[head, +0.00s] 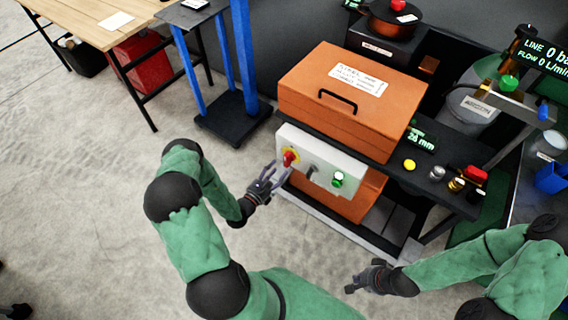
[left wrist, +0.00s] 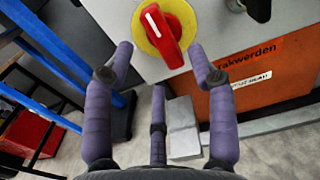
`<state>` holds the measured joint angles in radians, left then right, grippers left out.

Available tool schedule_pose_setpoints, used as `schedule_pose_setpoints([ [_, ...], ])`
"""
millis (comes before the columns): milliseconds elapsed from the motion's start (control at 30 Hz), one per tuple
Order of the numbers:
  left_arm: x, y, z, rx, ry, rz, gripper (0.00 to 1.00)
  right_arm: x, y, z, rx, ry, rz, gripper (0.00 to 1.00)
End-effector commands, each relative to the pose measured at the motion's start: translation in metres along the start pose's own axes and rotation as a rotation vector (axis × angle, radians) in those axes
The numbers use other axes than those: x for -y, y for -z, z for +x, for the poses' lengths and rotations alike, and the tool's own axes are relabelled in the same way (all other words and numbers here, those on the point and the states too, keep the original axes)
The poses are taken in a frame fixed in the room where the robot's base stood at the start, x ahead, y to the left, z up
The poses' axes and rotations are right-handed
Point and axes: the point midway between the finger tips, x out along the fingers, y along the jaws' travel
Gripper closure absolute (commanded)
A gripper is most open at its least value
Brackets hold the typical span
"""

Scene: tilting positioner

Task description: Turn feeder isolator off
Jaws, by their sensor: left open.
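The feeder isolator appears as a red rotary handle on a yellow round plate (head: 289,158), at the left end of a white control panel (head: 320,165). In the left wrist view the red handle (left wrist: 162,36) has a white mark and sits tilted, its marked end toward the upper left. My left gripper (head: 276,172) is just in front of the panel's left end; in the left wrist view its purple fingers (left wrist: 165,75) are spread below and either side of the handle, with no clear contact. My right gripper (head: 356,280) is away from the panel, at lower right.
A grey switch (head: 311,171) and a green button (head: 338,180) sit right of the isolator. An orange box (head: 345,95) stands above the panel. A blue stand (head: 233,110) is to the left. Bare floor (head: 90,190) lies left of my arm.

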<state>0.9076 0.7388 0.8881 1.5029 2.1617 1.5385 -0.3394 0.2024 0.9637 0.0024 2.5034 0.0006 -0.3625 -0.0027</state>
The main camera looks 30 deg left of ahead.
Motion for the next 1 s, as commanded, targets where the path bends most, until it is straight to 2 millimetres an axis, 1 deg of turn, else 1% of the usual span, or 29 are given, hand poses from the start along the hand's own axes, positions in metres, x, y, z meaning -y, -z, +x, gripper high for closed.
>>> schedule_pose_setpoints([
  [33,0.001,0.002,0.01,0.002,0.005,0.001,0.43,-0.002,0.0,0.004,0.0,0.0,0.0,1.0],
  [100,0.001,0.001,0.022,0.003,0.005,0.002,0.43,-0.003,0.0,0.007,0.0,0.0,0.0,1.0],
  [200,0.001,0.001,0.035,0.002,0.004,0.001,0.43,-0.004,0.0,0.011,0.0,0.0,0.0,1.0],
  [300,0.001,0.001,0.045,0.001,0.004,0.001,0.43,-0.005,0.001,0.013,0.0,0.0,0.0,1.0],
  [500,0.001,0.0,0.053,0.0,0.001,-0.001,0.43,-0.005,0.001,0.014,0.0,0.0,0.0,1.0],
  [733,0.001,0.0,0.053,0.0,0.001,-0.001,0.43,-0.005,0.001,0.014,0.0,0.0,0.0,1.0],
  [933,0.001,0.0,0.053,-0.001,0.002,-0.001,1.0,-0.005,0.001,0.014,0.0,0.0,0.0,1.0],
  [1000,0.001,0.0,0.053,-0.001,0.002,-0.001,1.0,-0.005,0.001,0.014,0.0,0.0,0.0,1.0],
])
